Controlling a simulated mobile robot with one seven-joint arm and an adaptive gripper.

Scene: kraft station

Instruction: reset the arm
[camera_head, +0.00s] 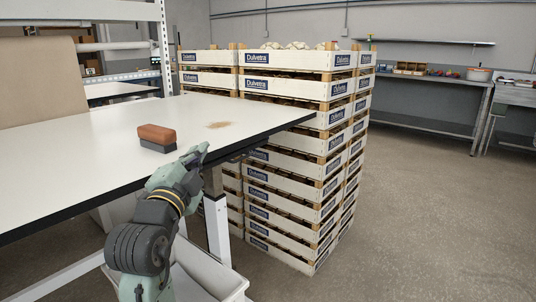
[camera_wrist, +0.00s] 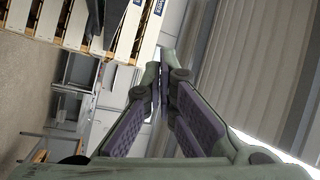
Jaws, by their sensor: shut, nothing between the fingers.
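My gripper (camera_head: 203,149) is at the front edge of the white table in the head view, to the right of the brush. In the wrist view, my gripper (camera_wrist: 162,55) has its two fingers drawn together at the tips, with nothing between them. My arm rises from the lower left of the head view. The wrist camera is tilted, with the room showing sideways behind the fingers.
A brush with a brown top (camera_head: 157,138) lies on the white table (camera_head: 80,150), left of a brown smudge (camera_head: 219,125). Stacked white crates (camera_head: 290,190) stand beyond the table's right end. A white bin (camera_head: 232,285) is below. Open floor (camera_head: 430,220) lies right.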

